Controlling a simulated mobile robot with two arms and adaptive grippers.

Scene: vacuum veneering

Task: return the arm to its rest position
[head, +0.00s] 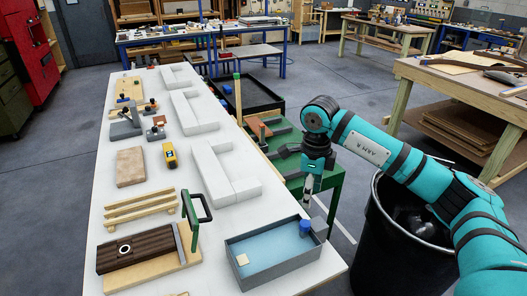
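My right arm (400,166) is teal with dark joints and comes in from the right edge, over a black bin. Its elbow bends upward and its wrist hangs down. My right gripper (307,204) points down near the right edge of the white table (225,222), just behind the grey tray. Its fingers look narrow and close together, but they are too small to tell open from shut. I see nothing clearly held in it. My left arm and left gripper are not in view.
A grey tray (283,269) with a blue bottom holds a blue cup (305,226) and a pale square. White blocks (235,178), wooden strips (140,204), a yellow tape measure (170,155) and a dark veneer panel (135,249) lie on the table. The black bin (385,262) stands under my arm.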

